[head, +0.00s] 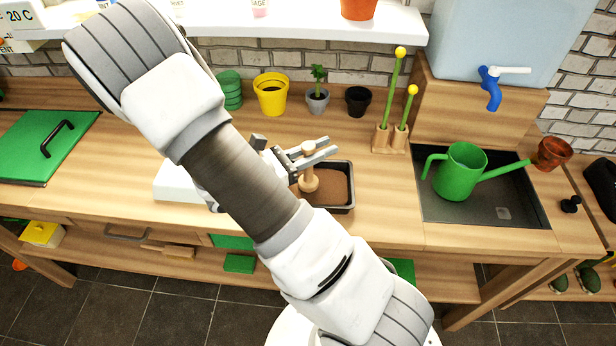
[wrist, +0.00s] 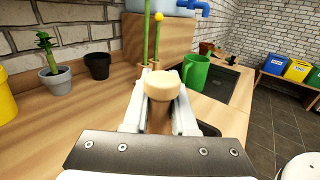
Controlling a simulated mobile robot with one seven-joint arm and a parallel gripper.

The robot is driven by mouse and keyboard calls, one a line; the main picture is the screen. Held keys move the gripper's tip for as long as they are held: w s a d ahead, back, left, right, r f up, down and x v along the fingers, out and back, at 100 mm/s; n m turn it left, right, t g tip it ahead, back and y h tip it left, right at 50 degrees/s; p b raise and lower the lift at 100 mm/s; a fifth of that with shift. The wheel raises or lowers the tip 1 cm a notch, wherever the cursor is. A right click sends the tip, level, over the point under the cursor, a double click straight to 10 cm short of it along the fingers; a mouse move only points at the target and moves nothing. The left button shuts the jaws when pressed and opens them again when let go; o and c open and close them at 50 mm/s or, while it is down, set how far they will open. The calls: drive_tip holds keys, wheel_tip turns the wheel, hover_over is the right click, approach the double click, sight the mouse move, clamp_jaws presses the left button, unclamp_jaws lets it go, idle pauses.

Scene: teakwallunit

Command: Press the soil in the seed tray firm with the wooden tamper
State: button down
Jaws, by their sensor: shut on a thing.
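The wooden tamper (head: 308,183) stands roughly upright, with a round knob on top and a wider foot below. My gripper (head: 328,148) is shut on its upper part. In the wrist view the pale knob (wrist: 162,85) shows between my two fingers (wrist: 160,112). The seed tray (head: 351,203) is dark and filled with brown soil (head: 331,184). The tamper's foot is over the left part of the soil. I cannot tell whether it touches the soil. My arm hides part of the tray's left side.
A green watering can (head: 459,171) stands in the dark sink (head: 500,205) to the right. The wooden holder with two yellow-tipped green sticks (head: 390,138) is behind and right of the tray. A yellow pot (head: 271,97), a grey plant pot (head: 318,104) and a black pot (head: 357,100) line the back.

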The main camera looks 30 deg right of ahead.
drive_tip(key=shift+r, duration=0.15)
drive_tip(key=s+d, duration=0.3)
drive_tip(key=d, duration=0.2)
idle(0.9)
drive_tip(key=shift+d, duration=0.1)
idle(0.4)
drive_tip(key=shift+f+b, duration=0.6)
drive_tip(key=shift+f, duration=0.3)
drive_tip(key=shift+r+p, duration=0.9)
